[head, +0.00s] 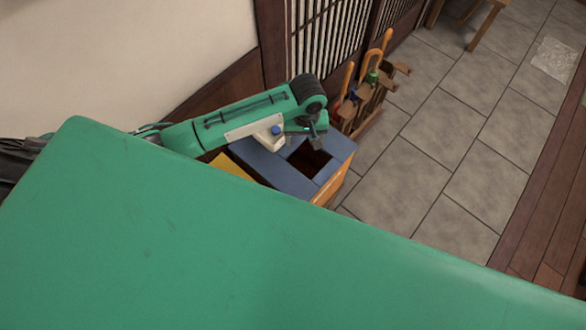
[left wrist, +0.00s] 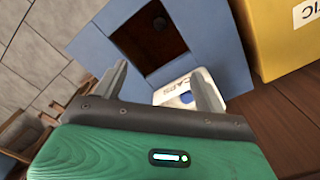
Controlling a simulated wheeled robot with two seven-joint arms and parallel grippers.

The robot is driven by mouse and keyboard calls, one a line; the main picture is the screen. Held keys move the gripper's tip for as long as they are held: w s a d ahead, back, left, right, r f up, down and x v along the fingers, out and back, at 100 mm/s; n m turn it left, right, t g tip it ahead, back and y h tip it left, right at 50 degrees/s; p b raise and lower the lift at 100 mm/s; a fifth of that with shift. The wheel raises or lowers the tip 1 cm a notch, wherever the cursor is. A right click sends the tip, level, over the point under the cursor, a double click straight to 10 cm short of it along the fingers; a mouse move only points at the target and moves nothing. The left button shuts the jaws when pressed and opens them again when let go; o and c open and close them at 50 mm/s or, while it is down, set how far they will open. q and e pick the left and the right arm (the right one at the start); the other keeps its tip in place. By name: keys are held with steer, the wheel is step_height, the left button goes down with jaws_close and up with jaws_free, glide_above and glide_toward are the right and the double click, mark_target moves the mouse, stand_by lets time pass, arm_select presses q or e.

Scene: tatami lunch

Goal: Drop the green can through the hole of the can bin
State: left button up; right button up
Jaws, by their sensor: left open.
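The can bin has a blue top (head: 325,178) with a square dark hole (head: 308,160). In the left wrist view the blue top (left wrist: 212,45) and the hole (left wrist: 150,38) lie just beyond my fingers. My left gripper (head: 316,142) is over the hole's far edge in the head view. Its two fingers are apart and empty in the left wrist view (left wrist: 160,70). I cannot make out the green can in either view; the inside of the hole is dark. My right gripper is not in view.
A yellow bin (left wrist: 280,40) with partly visible lettering stands beside the can bin. A wooden stand (head: 362,118) with orange handles stands behind it, near the slatted wall (head: 325,35).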

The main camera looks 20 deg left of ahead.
arm_select(q)
step_height(320, 180, up, 4)
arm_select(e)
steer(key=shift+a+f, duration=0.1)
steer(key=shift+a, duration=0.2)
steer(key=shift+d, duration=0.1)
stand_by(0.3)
